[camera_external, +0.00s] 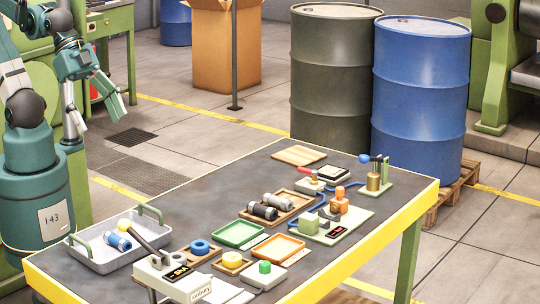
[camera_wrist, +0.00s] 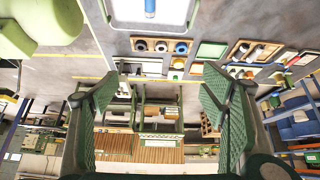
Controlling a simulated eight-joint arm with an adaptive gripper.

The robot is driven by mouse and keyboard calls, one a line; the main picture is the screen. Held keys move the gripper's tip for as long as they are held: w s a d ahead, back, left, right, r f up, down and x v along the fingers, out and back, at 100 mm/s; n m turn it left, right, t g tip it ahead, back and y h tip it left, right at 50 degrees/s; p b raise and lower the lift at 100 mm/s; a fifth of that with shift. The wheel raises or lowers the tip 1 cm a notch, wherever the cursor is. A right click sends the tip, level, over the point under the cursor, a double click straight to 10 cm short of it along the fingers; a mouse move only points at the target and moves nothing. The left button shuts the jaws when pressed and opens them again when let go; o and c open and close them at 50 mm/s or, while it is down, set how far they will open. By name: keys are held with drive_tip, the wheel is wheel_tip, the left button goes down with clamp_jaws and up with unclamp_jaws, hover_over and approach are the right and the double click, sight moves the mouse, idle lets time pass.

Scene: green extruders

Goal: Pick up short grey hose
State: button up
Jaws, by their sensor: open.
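In the external view, a wooden tray (camera_external: 288,214) near the middle of the table holds two short hose-like cylinders lying side by side. The grey one (camera_external: 278,201) is behind a darker one (camera_external: 262,210). Both have pale ends. My gripper (camera_external: 103,104) hangs at the upper left, well away from the table and hoses. It is open and empty. In the wrist view its two green ridged fingers stand wide apart, with the table across the top. Small cylinders show there in wooden trays, but I cannot tell which is the grey hose.
A grey handled tray (camera_external: 90,262) with a blue cylinder stands at the table's left. Green (camera_external: 239,247) and orange (camera_external: 281,262) trays, a blue ring (camera_external: 200,247) and small fixtures crowd the middle and right. The table's back left is bare. Two drums (camera_external: 420,95) stand behind.

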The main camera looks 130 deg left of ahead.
drive_tip(key=w+a+n+g, duration=0.2)
drive_tip(key=w+a+n, duration=0.3)
drive_tip(key=w+a, duration=0.5)
drive_tip(key=n+g+p, duration=0.2)
drive_tip(key=n+g, duration=0.3)
drive_tip(key=n, duration=0.7)
hover_over(276, 197)
drive_tip(key=f, duration=2.1)
drive_tip(key=shift+d+f, duration=0.35)
drive_tip(key=shift+d, duration=0.05)
drive_tip(key=shift+a+f+n, duration=0.3)
drive_tip(key=shift+a+f, duration=0.05)
drive_tip(key=shift+f, duration=0.05)
drive_tip(key=shift+f, duration=0.1)
drive_tip(key=shift+f+b, duration=0.35)
drive_tip(key=shift+f, duration=0.85)
drive_tip(key=shift+f, duration=0.1)
